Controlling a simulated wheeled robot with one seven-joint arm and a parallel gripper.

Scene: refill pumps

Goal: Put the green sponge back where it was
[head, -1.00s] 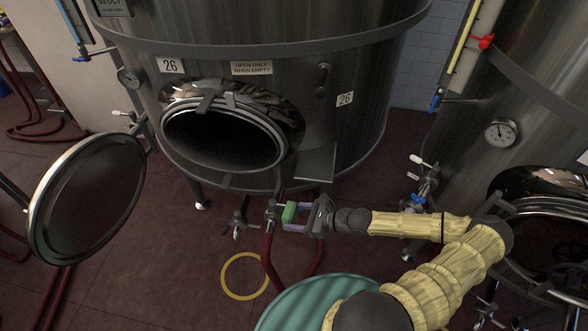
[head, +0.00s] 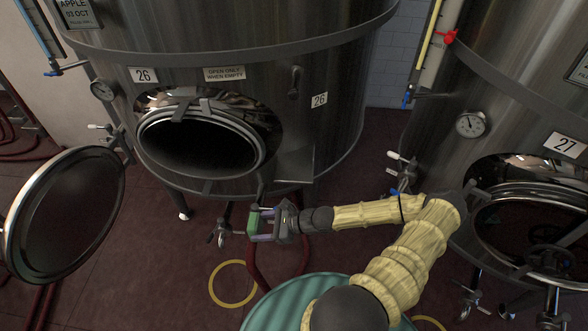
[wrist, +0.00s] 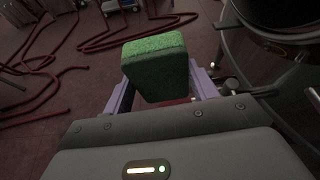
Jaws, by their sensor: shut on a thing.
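The green sponge (head: 254,221) is held between the fingers of my gripper (head: 265,224), low in front of the tank marked 26. In the wrist view the sponge (wrist: 157,66) sits between the two lilac fingers (wrist: 160,95), which are shut on it, with its upper part standing clear of them. The sponge is off the floor, below and to the right of the open round hatch (head: 200,140) of tank 26. The frames do not show where the sponge was before.
The hatch door (head: 65,215) hangs open at the left. A yellow ring (head: 233,283) is on the floor below my gripper. Dark red hoses (head: 253,262) run close by. Tank 27 (head: 510,90) stands at the right. A small metal shelf (head: 294,165) juts from tank 26.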

